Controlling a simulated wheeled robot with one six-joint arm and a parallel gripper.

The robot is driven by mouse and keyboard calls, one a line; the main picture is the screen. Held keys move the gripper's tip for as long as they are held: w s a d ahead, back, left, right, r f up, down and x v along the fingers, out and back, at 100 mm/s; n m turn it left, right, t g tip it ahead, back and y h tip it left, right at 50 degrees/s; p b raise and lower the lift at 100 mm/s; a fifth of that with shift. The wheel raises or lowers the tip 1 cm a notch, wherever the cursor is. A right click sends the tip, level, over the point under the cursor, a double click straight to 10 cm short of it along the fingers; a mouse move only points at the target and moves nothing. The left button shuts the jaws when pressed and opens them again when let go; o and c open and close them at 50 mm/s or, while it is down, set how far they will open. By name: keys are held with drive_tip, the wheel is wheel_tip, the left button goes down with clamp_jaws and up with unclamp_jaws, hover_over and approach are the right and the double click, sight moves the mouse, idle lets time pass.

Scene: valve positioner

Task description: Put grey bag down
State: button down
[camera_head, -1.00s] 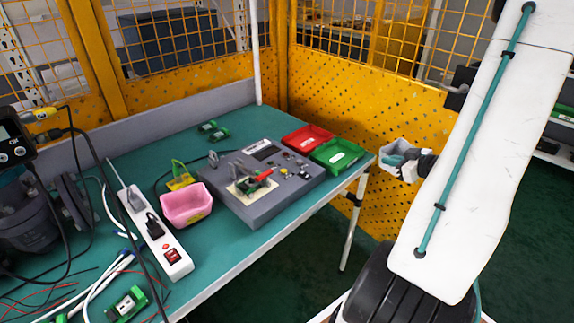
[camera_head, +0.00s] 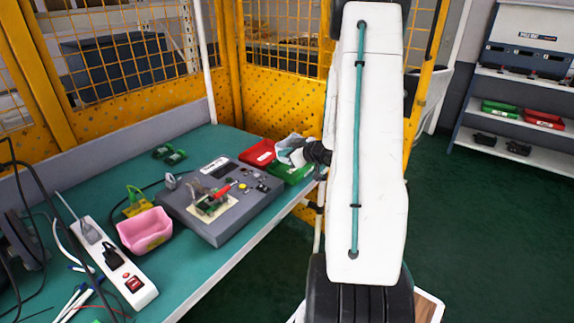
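The small pale grey bag (camera_head: 284,145) is at the end of my arm, over the far right corner of the green-topped bench. My gripper (camera_head: 298,156) appears shut on it; the fingertips are small and partly covered by the bag and the dark wrist. In the picture the bag overlaps the green tray (camera_head: 292,174) and lies close to the red tray (camera_head: 257,153). I cannot tell whether it touches either tray.
The bench (camera_head: 243,243) also carries a grey control box (camera_head: 235,226), a pink bin (camera_head: 144,232) and a white power strip (camera_head: 118,273) with cables. Yellow mesh fencing (camera_head: 273,104) stands behind. White shelves (camera_head: 526,83) are at the right, with open green floor between.

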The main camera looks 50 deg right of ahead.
sight(286, 163)
wheel_tip(286, 163, down, 4)
drive_tip(key=shift+f, duration=0.25)
drive_tip(key=c, duration=1.7)
unclamp_jaws()
drive_tip(key=shift+f, duration=0.1)
